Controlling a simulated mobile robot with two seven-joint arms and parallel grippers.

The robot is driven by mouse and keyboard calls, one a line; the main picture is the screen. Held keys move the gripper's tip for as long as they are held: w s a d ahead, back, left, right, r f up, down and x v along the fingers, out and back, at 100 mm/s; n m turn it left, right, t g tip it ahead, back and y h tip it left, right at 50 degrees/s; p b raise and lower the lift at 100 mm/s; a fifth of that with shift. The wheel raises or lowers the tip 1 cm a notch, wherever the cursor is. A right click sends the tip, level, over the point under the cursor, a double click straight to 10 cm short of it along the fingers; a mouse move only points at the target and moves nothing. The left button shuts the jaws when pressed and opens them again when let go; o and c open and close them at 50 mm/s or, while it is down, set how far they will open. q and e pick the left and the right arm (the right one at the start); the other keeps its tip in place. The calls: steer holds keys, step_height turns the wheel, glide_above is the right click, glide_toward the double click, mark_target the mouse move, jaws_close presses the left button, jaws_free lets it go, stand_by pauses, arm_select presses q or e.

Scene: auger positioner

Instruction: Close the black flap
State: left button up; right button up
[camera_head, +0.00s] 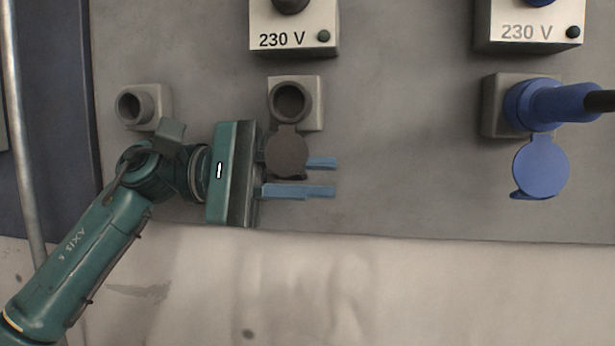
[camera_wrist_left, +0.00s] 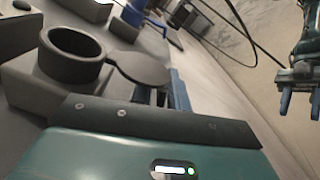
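The black flap (camera_head: 287,152) hangs open below the round black socket (camera_head: 290,102) on the grey wall panel. The socket mouth is uncovered. In the wrist view the flap (camera_wrist_left: 140,68) juts out beside the socket ring (camera_wrist_left: 72,45). My left gripper (camera_head: 331,177) is at the flap's lower end, with its blue fingers apart and pointing right. The flap hides part of the upper finger; I cannot tell whether they touch. Nothing shows between the fingertips. My right gripper (camera_wrist_left: 300,106) shows only at the right of the wrist view, its fingers apart and empty.
A blue socket with a blue plug (camera_head: 548,103) and an open blue flap (camera_head: 540,168) is at the right. Two 230 V boxes (camera_head: 292,28) (camera_head: 528,28) are above. A small grey fitting (camera_head: 143,106) is at the left. The panel between the sockets is clear.

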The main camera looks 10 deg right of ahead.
arm_select(q)
jaws_close()
steer(key=shift+s, duration=0.1)
steer(key=shift+s+a+r+n+p, duration=0.15)
steer(key=shift+s+n+p, duration=0.3)
steer(key=shift+n, duration=0.75)
steer(key=shift+s+a+f+n+p, duration=0.15)
steer(key=shift+s+n+p, duration=0.3)
steer(key=shift+n, duration=0.75)
steer(key=shift+s+a+r+n+p, duration=0.1)
steer(key=shift+s+a+n+p, duration=0.3)
steer(key=shift+n, duration=0.8)
arm_select(e)
steer(key=shift+d+f+h, duration=0.25)
steer(key=shift+h, duration=0.05)
arm_select(q)
steer(key=shift+s+d, duration=0.15)
steer(key=shift+d, duration=0.05)
steer(key=shift+o, duration=1.4)
jaws_free()
arm_select(e)
steer(key=shift+r+n, duration=0.3)
steer(key=shift+r, duration=0.15)
